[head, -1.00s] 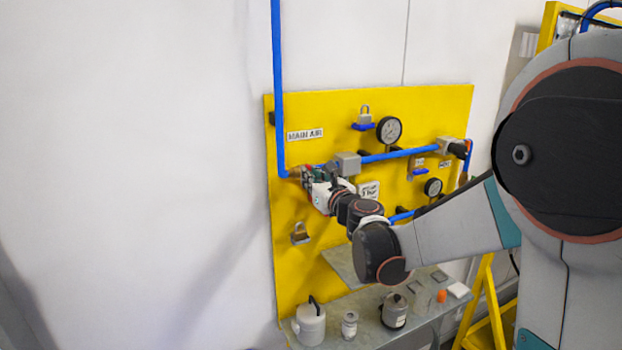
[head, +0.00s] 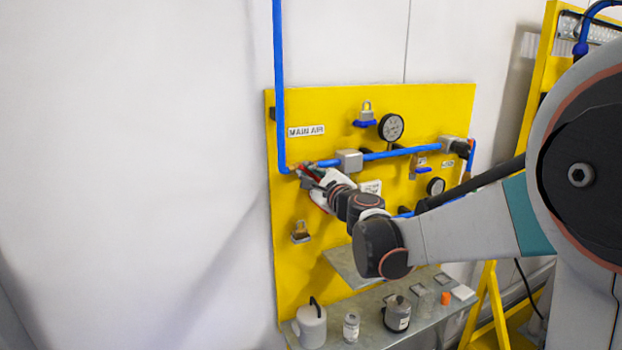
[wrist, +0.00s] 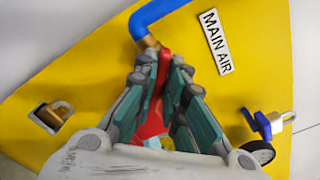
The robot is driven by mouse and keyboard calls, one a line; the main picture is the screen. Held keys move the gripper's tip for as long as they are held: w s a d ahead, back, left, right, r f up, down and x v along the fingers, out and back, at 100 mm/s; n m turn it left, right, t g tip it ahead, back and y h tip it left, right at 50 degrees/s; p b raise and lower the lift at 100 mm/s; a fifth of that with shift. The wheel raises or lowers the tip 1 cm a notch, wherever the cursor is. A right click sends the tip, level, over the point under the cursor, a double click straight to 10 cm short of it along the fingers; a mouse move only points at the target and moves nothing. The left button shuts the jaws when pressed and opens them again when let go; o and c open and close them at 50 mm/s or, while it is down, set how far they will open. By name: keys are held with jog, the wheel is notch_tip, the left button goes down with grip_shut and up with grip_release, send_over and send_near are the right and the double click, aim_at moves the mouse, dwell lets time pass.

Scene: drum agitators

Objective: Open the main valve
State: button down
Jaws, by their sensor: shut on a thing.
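The main valve's red handle (wrist: 153,122) lies between the two fingers of my gripper (wrist: 162,78) in the wrist view. My gripper is shut on it. The handle's upper end is close to a brass fitting (wrist: 151,45) at the end of the blue pipe. In the head view my gripper (head: 309,177) is at the bend of the blue pipe, below the MAIN AIR label (head: 306,131). A little red shows there, slanting down to the right. The valve body is mostly hidden by the fingers.
The yellow panel (head: 345,107) also carries a gauge (head: 391,127), a padlock on a blue valve (head: 366,115) and a brass padlock (head: 300,232) at lower left. A grey shelf (head: 430,315) below holds canisters (head: 311,325) and small items. The white wall left of the panel is bare.

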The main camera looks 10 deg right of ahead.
jog(key=n, duration=0.2)
jog(key=n+b, duration=0.1)
jog(key=n, duration=0.1)
jog(key=shift+a+f+n, duration=0.1)
jog(key=shift+f+n, duration=0.1)
jog(key=shift+n, duration=0.1)
jog(key=shift+f+n+b, duration=0.1)
jog(key=shift+n+b, duration=0.35)
jog(key=shift+n, duration=1.45)
jog(key=c, duration=1.7)
grip_release()
jog(key=shift+o, duration=0.2)
jog(key=shift+s, duration=0.1)
jog(key=s+d, duration=0.2)
jog(key=s, duration=1)
jog(key=shift+d, duration=0.2)
